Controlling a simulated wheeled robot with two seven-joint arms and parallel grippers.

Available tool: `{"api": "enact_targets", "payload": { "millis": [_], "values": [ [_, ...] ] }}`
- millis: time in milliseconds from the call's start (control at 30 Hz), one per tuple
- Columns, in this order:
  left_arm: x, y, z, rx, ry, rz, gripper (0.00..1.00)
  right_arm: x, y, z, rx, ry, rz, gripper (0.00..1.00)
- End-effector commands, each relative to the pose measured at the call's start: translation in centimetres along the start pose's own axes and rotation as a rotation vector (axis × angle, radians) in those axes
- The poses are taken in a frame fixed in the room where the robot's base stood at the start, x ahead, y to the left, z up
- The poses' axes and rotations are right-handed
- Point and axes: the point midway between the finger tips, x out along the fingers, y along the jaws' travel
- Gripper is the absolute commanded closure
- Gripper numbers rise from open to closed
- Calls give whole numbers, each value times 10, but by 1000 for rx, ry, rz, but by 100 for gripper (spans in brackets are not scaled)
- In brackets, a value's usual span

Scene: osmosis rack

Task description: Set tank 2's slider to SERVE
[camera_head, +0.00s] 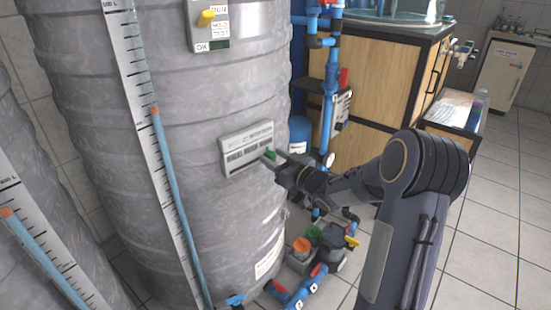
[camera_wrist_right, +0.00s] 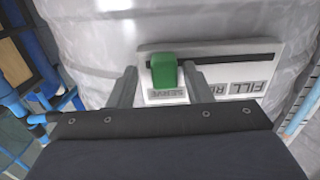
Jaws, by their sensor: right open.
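A pale slider panel (camera_head: 240,152) is fixed to the front of the large grey tank (camera_head: 215,110). In the right wrist view the panel (camera_wrist_right: 225,85) appears upside down, with a dark slot and the labels SERVE, a partly hidden one and FILL. The green slider knob (camera_wrist_right: 164,71) is at the slot's SERVE end, in line with the SERVE label. The knob also shows at the panel's right end in the head view (camera_head: 270,154). My right gripper (camera_head: 274,160) is open at the panel, with a finger on each side of the knob and visible gaps. My left gripper is not in view.
A panel with a yellow knob (camera_head: 207,18) sits higher on the tank. A level scale with a blue tube (camera_head: 172,175) runs down its front. Blue pipes (camera_head: 329,110) and a wooden cabinet (camera_head: 375,75) stand right. A pump with valves (camera_head: 332,243) is on the floor below my arm.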

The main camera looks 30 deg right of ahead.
Motion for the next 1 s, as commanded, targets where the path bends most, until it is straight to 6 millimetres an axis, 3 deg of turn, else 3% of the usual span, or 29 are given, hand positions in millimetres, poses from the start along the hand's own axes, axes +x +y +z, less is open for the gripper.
{"api": "enact_targets", "payload": {
  "millis": [500,1000],
  "values": [
    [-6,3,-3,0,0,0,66,-71,2,-1,-1,0,4,55],
    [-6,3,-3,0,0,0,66,-78,1,0,0,0,2,55]
  ]
}}
